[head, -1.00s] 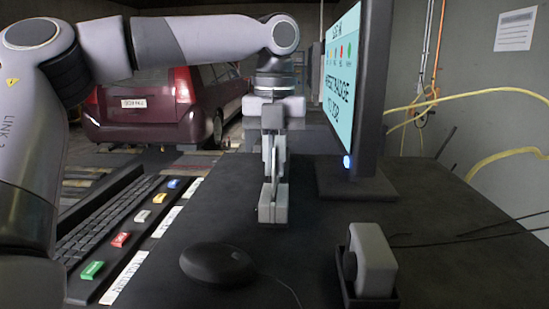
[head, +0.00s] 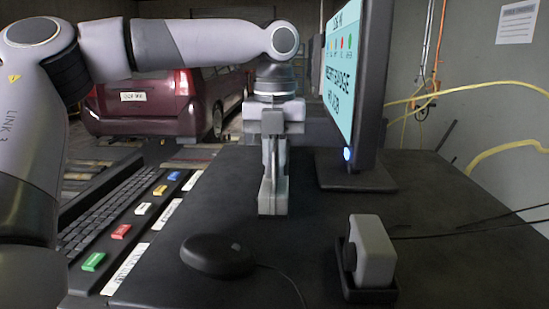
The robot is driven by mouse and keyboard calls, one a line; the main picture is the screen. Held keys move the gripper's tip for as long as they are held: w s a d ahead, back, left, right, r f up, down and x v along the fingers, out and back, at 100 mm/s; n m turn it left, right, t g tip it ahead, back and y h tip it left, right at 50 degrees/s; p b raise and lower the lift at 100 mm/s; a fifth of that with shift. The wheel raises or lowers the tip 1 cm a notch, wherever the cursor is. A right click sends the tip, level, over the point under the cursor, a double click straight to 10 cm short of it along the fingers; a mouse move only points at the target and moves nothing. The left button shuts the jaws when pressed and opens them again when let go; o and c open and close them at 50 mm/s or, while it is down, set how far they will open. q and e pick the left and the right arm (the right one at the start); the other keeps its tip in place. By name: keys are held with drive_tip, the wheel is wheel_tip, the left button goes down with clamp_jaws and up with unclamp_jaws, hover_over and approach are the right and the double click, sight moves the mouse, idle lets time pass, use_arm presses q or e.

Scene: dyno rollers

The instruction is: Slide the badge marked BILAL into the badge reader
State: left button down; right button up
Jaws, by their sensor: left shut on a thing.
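My left gripper (head: 273,200) points down over the dark desk, in front of the monitor's left side. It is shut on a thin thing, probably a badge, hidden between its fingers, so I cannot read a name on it. The monitor (head: 346,80) shows a pale blue-green screen with the words INSERT BADGE, and a small blue light glows at its lower edge. I cannot make out a badge reader or its slot. My right gripper is not in view.
A black mouse (head: 217,256) lies near the front of the desk (head: 330,215). A grey device (head: 374,252) stands in a black holder at right. A keyboard (head: 105,215) with coloured keys is at left. A dark red car (head: 150,105) stands behind.

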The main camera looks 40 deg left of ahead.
use_arm(q)
drive_tip(key=shift+f, duration=0.7)
drive_tip(key=c, duration=1.2)
unclamp_jaws()
drive_tip(key=shift+r, duration=3.55)
